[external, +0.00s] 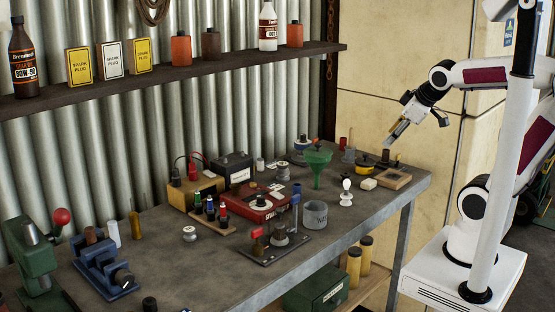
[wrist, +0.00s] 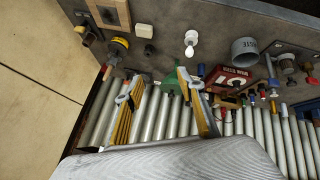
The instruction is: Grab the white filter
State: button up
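A small white part (external: 346,192), knobbed and narrow in the middle, stands on the workbench right of the green funnel; it looks like the white filter. It also shows in the wrist view (wrist: 191,40), upper centre, beyond the fingertips and a little to their right. My gripper (external: 393,136) is in the air above the bench's far right end, away from this part. In the wrist view its two yellow-striped fingers (wrist: 160,79) are spread apart with nothing held between them.
Near the part are a green funnel (external: 317,168), a pale block (external: 368,184), a grey ring-like cup (external: 314,215) and a wooden tray (external: 391,178). A red case (external: 254,204) lies left of it. A corrugated wall with a shelf (external: 180,74) backs the bench (external: 210,267).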

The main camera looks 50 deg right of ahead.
jog(key=w+d+r+n+t, duration=0.25)
jog(key=w+n, duration=0.65)
jog(key=w, duration=0.8)
jog(key=w+d+r+n+t, duration=0.2)
jog(key=w+r+n+t, duration=0.2)
jog(key=w+n, duration=0.85)
jog(key=w+a+f+n+y, duration=0.2)
jog(key=w+f+n, duration=0.1)
jog(key=w, duration=0.4)
jog(key=w+a+f+n+y, duration=0.1)
jog(key=w+f+n+y, duration=0.2)
jog(key=w, duration=0.4)
jog(key=w+a+f+n+g+y, duration=0.1)
jog(key=a+f+n+y, duration=0.1)
jog(key=f+n, duration=0.3)
jog(key=w+a+f+n+g+y, duration=0.1)
jog(key=w+a+f+n+y, duration=0.1)
jog(key=f+n, duration=0.4)
jog(key=shift+w+a+f, duration=0.25)
jog(key=shift+a+f, duration=0.05)
jog(key=shift+f, duration=0.7)
jog(key=shift+f+n, duration=0.1)
jog(key=shift+n, duration=0.15)
jog(key=shift+f, duration=1.65)
